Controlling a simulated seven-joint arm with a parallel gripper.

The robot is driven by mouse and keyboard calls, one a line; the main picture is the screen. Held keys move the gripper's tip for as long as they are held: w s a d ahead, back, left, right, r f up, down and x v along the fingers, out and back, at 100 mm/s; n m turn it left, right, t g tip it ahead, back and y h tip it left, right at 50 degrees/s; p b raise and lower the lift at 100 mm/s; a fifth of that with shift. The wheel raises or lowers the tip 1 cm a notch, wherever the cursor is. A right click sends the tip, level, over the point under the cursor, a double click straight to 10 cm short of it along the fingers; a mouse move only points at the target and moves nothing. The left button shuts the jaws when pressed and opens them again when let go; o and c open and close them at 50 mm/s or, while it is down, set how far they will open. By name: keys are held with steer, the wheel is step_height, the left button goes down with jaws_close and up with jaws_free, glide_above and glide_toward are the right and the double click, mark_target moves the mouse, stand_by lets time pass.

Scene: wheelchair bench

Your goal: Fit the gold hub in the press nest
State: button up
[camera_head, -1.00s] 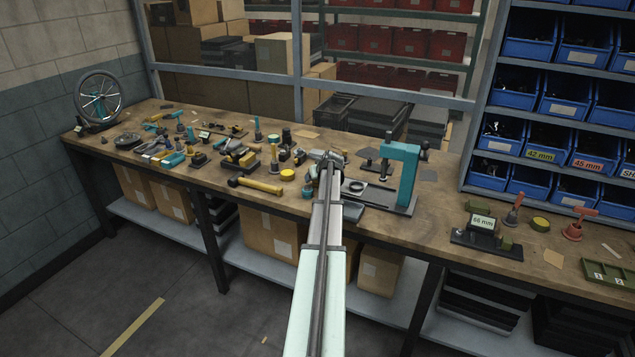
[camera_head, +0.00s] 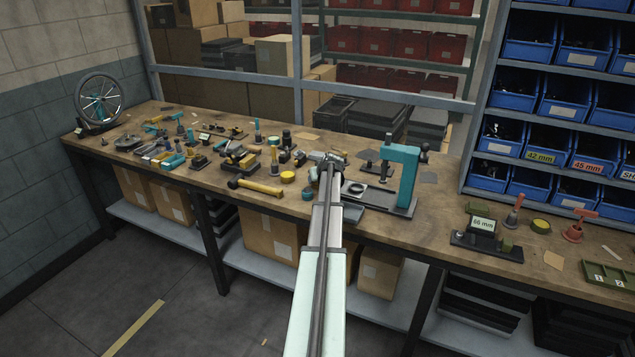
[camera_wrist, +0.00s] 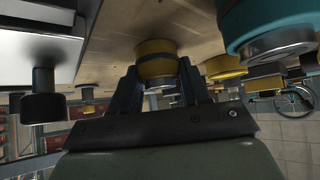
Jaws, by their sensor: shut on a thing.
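The gold hub (camera_wrist: 156,60) shows in the wrist view between the two dark fingers of my gripper (camera_wrist: 157,88), which is shut on it. In the head view my gripper (camera_head: 328,160) is over the bench, just left of the press; the hub cannot be made out there, hidden by my arm. The teal press (camera_head: 404,172) stands on a dark base plate. Its round nest (camera_head: 357,188) sits on the left part of that plate, to the right of my gripper. I see no hub in the nest.
A teal cup-like part (camera_head: 308,193) and a yellow round part (camera_head: 287,176) stand left of my arm. A yellow-handled mallet (camera_head: 258,186) lies further left among several tools. A 66 mm display fixture (camera_head: 483,226) is to the right. Bench between it and the press is clear.

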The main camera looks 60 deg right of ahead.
step_height(320, 180, up, 9)
steer(key=shift+f, duration=0.1)
steer(key=s+r+m+g+h, duration=0.2)
steer(key=s+m+g, duration=0.2)
steer(key=s, duration=1.2)
steer(key=shift+d+m, duration=0.25)
steer(key=shift+m, duration=0.75)
steer(key=shift+f, duration=2.9)
steer(key=shift+f, duration=0.95)
